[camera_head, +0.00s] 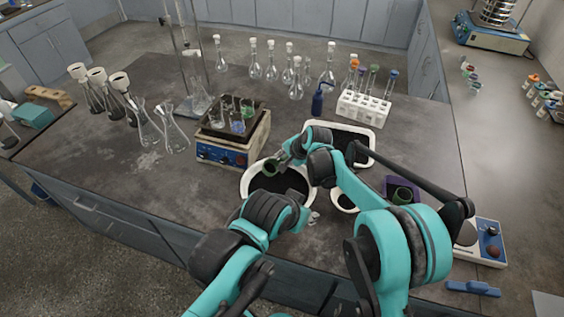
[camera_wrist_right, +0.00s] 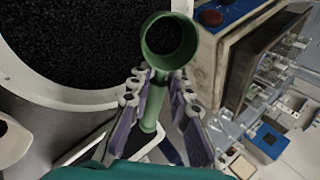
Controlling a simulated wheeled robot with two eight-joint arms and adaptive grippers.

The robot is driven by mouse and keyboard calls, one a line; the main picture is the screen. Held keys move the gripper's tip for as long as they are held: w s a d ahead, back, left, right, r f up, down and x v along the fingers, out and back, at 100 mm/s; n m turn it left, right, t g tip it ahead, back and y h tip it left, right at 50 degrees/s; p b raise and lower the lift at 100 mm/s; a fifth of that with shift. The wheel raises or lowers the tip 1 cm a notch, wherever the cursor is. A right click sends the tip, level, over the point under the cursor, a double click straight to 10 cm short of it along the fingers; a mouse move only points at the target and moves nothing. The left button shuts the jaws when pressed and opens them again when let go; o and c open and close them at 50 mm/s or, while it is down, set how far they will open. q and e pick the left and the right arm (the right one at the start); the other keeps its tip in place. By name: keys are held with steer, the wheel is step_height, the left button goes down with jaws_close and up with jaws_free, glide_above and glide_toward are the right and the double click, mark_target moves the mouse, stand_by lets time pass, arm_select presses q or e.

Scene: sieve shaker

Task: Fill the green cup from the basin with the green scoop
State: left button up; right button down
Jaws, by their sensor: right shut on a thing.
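The white round basin (camera_head: 246,184) holds black granules and stands near the table's front edge; its rim fills the upper left of the right wrist view (camera_wrist_right: 100,98). My right gripper (camera_head: 282,158) is shut on the handle of the green scoop (camera_head: 270,168), above the basin's far side. In the wrist view, the scoop's round bowl (camera_wrist_right: 152,50) overlaps the basin's rim; its inside looks dark, and I cannot tell whether it holds granules. The green cup (camera_head: 402,196) stands at the purple holder (camera_head: 390,184), right of my right arm.
A hot plate (camera_head: 222,155) carrying small beakers stands behind the basin. A white rectangular tray (camera_head: 370,138) with dark contents and a small white dish (camera_head: 343,209) are near my right arm. Flasks and a white tube rack (camera_head: 363,108) stand farther back. Bare table lies at left.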

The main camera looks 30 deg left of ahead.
steer(key=d+t+y+b, duration=0.1)
steer(key=y+b, duration=0.3)
steer(key=d+f+t+y+b, duration=0.1)
steer(key=t+y+b, duration=0.1)
steer(key=y+b, duration=0.2)
steer(key=s+f+t+y+b, duration=0.1)
steer(key=y+b, duration=0.3)
steer(key=y, duration=0.2)
steer(key=shift+d+f+t+b, duration=0.1)
steer(key=shift+d+t+b, duration=0.2)
steer(key=shift+d+b, duration=0.1)
stand_by(0.4)
